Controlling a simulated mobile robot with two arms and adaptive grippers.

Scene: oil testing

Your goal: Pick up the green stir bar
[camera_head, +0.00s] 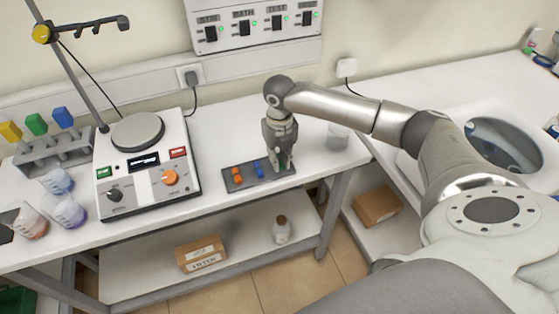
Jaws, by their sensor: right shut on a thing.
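A small dark tray (246,185) lies near the front edge of the white bench. An orange stir bar (237,175) and a blue stir bar (258,169) lie in it. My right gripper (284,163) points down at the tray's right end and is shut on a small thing. A bit of green shows between its fingers, so this appears to be the green stir bar, mostly hidden by the fingers. I cannot tell whether it is clear of the tray. My left gripper is not in view.
A stirrer hotplate (150,187) stands left of the tray. Beakers (67,211) and a rack with coloured pieces (52,157) are further left. A glass beaker (338,137) stands right of my gripper. A sink (503,143) is in the right counter.

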